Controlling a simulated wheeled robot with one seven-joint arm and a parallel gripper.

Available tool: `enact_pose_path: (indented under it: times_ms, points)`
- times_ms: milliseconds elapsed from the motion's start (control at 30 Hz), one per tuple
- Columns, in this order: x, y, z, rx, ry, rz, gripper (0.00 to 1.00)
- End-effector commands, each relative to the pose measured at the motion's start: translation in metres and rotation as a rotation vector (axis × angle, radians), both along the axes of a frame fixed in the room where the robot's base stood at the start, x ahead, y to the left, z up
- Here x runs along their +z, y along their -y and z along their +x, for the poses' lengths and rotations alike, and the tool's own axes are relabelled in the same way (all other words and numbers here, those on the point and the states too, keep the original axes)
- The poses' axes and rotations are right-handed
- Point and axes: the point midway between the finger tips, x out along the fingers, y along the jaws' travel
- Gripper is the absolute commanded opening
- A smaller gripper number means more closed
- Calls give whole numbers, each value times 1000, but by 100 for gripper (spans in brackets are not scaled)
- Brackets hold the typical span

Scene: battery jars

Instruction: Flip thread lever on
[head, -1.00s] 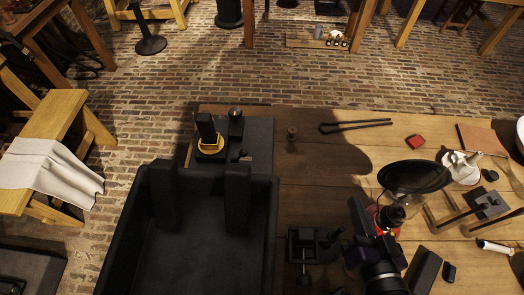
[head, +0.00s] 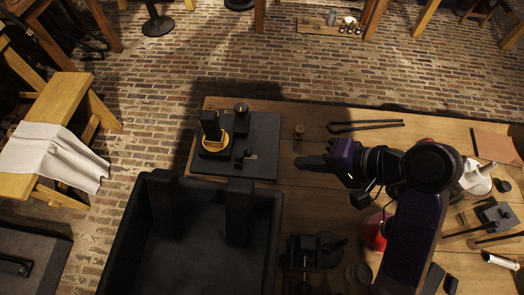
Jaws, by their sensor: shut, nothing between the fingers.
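A dark flat base plate (head: 262,165) lies at the back left of the wooden table. On it stands a black device with a yellow ring (head: 216,145) around its foot, and a dark cylinder (head: 241,108) behind it. A small black lever with a round knob (head: 242,156) sits on the plate, right of the yellow ring; I cannot tell which position it is in. My gripper (head: 300,162) is shut and empty, pointing left, right of the plate and apart from it. My arm comes in from the right and hides part of the table.
A black open bin (head: 275,240) stands in front of the plate. A small brown knob (head: 299,131) and black tongs (head: 368,125) lie behind my gripper. A black clamp-like stand (head: 302,252) is in front. A red-based lamp (head: 375,232) is partly hidden by my arm.

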Motion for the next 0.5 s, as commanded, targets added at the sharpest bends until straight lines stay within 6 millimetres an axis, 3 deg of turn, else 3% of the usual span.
enact_pose_path:
  times_ms: [300,500]
  points:
    - [-2,-2,0,0,0,0,0]
    - [-18,-17,7,0,-3,0,0]
